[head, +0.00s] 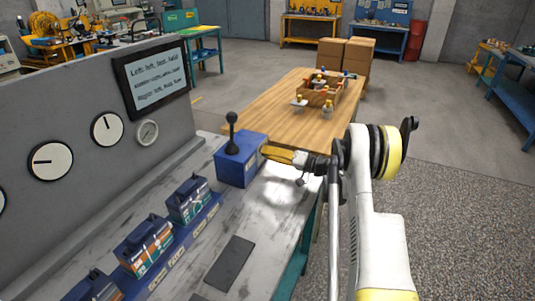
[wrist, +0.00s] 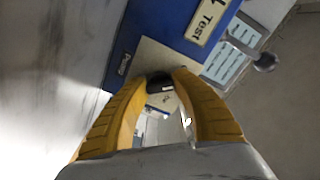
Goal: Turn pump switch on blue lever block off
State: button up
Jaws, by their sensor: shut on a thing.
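The blue lever block (head: 236,170) sits on the grey bench, with an upright black lever (head: 232,133) on top. My gripper (head: 266,151) reaches from the right to the block's right-hand face. In the wrist view, the block's blue face (wrist: 165,20) fills the top, with a pale plate (wrist: 150,55) below it.
Blue modules (head: 188,200) stand along the bench below gauges (head: 107,129). A wooden table (head: 270,110) with a parts tray stands behind.

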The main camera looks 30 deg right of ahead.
jog(key=shift+n, duration=0.7)
jog(key=o, duration=1.2)
jog(key=v, duration=1.2)
